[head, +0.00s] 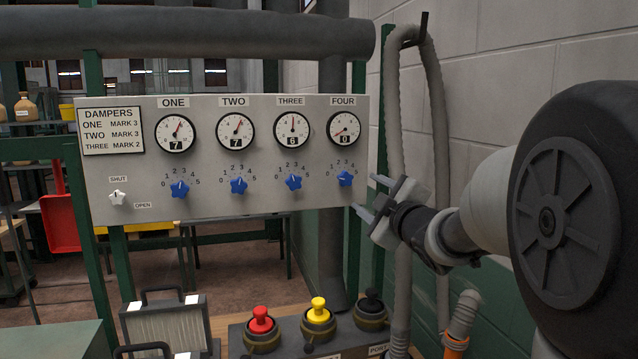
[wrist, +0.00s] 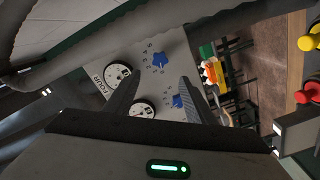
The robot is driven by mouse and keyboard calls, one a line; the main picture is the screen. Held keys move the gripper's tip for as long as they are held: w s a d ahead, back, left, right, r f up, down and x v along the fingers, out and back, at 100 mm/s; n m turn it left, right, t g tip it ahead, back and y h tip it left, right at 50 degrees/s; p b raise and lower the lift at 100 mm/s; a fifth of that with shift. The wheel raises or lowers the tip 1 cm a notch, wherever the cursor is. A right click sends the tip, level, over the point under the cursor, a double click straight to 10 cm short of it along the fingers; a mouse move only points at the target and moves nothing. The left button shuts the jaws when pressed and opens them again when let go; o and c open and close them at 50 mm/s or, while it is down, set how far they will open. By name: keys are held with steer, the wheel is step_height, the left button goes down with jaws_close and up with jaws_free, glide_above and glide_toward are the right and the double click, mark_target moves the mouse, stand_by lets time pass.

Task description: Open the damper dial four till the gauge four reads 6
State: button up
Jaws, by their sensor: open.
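Damper dial four (head: 345,179) is a blue star-shaped knob at the right end of the grey panel, with marks 0 to 5 around it. Its exact pointer setting is too small to read. Gauge four (head: 344,129), above it, shows 0, its needle pointing lower left. My gripper (head: 366,194) is open and empty, just right of dial four and apart from it. In the wrist view, my gripper's fingers (wrist: 160,80) are spread, with dial four (wrist: 160,61) beyond them and gauge four (wrist: 118,74) by the left finger.
Gauges one (head: 175,133) and two (head: 236,132) show 7; gauge three (head: 293,129) shows 6. Dial three (head: 293,182) is left of dial four. A white shut/open knob (head: 117,198) is at far left. A grey hose (head: 395,130) hangs close behind my gripper.

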mark_target(346, 179)
steer(key=w+a, duration=0.1)
steer(key=w, duration=0.3)
steer(key=w+p, duration=0.1)
steer(key=w, duration=0.4)
steer(key=w+a, duration=0.1)
steer(key=w, duration=0.3)
steer(key=shift+w+a, duration=0.25)
steer(key=shift+a, duration=0.1)
steer(key=shift+c, duration=0.3)
steer(key=c, duration=1)
